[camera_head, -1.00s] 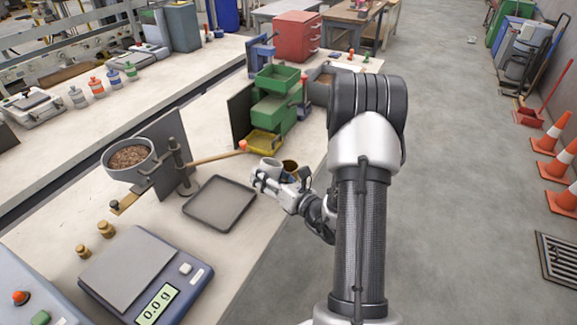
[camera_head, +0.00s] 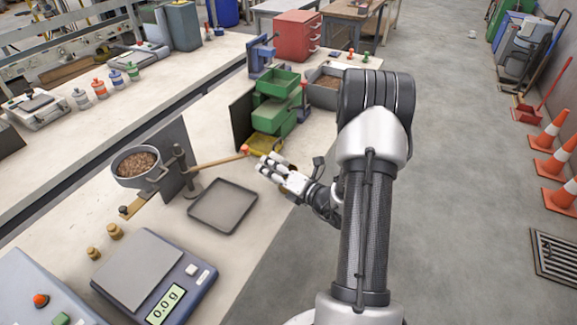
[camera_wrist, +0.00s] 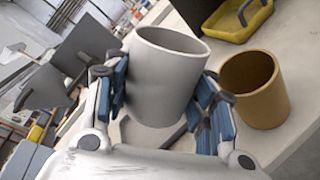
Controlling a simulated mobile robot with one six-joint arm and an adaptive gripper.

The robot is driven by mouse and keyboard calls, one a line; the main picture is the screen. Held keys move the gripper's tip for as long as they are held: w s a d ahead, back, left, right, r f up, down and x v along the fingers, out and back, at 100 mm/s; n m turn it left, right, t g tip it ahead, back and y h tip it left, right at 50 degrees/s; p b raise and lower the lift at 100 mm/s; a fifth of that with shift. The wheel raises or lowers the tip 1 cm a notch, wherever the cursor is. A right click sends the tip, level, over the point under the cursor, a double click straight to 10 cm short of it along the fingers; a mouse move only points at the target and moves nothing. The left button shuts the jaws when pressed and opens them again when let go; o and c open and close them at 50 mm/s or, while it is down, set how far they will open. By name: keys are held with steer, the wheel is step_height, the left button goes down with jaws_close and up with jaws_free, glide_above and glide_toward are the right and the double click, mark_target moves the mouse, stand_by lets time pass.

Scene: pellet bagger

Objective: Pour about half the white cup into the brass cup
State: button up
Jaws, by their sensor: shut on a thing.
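The white cup (camera_wrist: 165,80) sits between the blue-padded fingers of my gripper (camera_wrist: 160,95) in the wrist view, and the gripper is shut on it. Its open rim shows, but its contents cannot be made out. The brass cup (camera_wrist: 255,90) stands on the bench just right of the white cup, open side up, apart from it. Its inside is dark. In the head view my gripper (camera_head: 268,165) is near the bench's right edge, beside the yellow tray, and the two cups cannot be made out there.
A yellow tray (camera_head: 265,143) lies behind my gripper, below green bins (camera_head: 275,100). A dark flat tray (camera_head: 223,206) is to the left. A wooden handle (camera_head: 220,160) with an orange tip reaches towards my gripper. A scale (camera_head: 150,275) reading 0.0 g stands in front.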

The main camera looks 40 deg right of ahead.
steer(key=shift+r+m+p, duration=0.3)
steer(key=shift+m+p, duration=0.2)
steer(key=shift+m, duration=0.1)
steer(key=shift+r, duration=0.1)
steer(key=shift+d+f+m+y+p, duration=0.1)
steer(key=shift+f+m+y+p, duration=0.25)
steer(key=shift+m, duration=0.45)
stand_by(1.3)
steer(key=shift+d+r+m+y+p, duration=0.3)
steer(key=shift+d+m+p, duration=0.35)
steer(key=shift+p, duration=0.45)
stand_by(1.2)
steer(key=shift+w+d+r+m+p, duration=0.15)
steer(key=shift+r+m+p, duration=0.35)
steer(key=shift+m+p, duration=0.65)
stand_by(1.8)
